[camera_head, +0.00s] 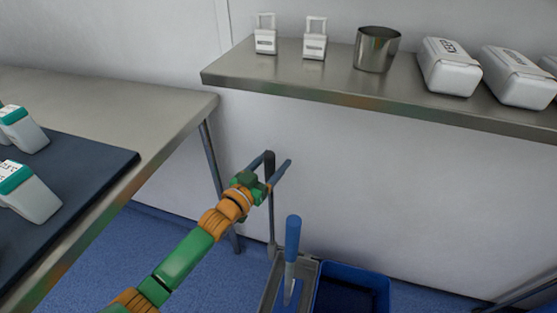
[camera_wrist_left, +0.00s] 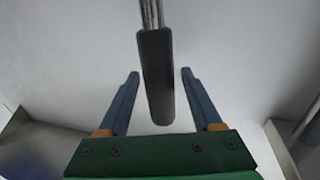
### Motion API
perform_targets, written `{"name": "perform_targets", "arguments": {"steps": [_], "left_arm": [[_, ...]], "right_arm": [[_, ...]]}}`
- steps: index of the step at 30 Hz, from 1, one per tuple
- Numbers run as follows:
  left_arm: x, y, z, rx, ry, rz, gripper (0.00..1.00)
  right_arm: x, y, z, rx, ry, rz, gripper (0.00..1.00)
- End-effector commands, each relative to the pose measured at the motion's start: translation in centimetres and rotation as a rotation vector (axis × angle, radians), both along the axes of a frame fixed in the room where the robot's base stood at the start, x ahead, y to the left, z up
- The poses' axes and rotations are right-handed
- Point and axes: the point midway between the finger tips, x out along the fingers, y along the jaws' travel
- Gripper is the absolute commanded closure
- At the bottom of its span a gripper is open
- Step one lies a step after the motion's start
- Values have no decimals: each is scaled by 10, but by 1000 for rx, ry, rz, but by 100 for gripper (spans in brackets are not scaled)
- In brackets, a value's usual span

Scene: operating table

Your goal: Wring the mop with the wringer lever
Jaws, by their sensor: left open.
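The wringer lever has a thin metal rod and a black grip (camera_head: 269,158) that rises above the grey wringer (camera_head: 268,288). My left gripper (camera_head: 274,166) is open at the grip. In the left wrist view the black grip (camera_wrist_left: 156,75) lies between the two spread blue fingers of my left gripper (camera_wrist_left: 160,74), with a gap visible on each side. The mop (camera_head: 292,240) stands with its blue handle upright in the wringer; its lower end is hidden. The blue bucket (camera_head: 372,277) is beside the wringer, cut off by the frame. My right gripper is not in view.
A metal shelf (camera_head: 330,83) with padlock-like items (camera_head: 265,38), a steel cup (camera_head: 377,48) and white packs (camera_head: 450,68) overhangs at the back right. A steel table (camera_head: 110,95) with a dark mat (camera_head: 85,165) and teal-capped bottles (camera_head: 28,192) is at left.

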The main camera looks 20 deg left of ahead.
Motion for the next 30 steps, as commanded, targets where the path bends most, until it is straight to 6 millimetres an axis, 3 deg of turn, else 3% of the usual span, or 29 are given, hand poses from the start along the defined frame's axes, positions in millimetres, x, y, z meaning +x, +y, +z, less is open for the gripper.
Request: {"name": "perform_targets", "arguments": {"steps": [4,12,14,20,30], "left_arm": [[14,-5,-1,-1,0,0,34],[17,-5,-1,0,2,0,34],[17,-5,-1,1,2,0,47],[17,-5,-1,1,2,1,100],[17,-5,-1,1,2,1,100]], "right_arm": [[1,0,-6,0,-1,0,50],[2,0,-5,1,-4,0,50],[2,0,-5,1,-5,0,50],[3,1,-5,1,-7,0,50],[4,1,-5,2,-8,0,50]]}}
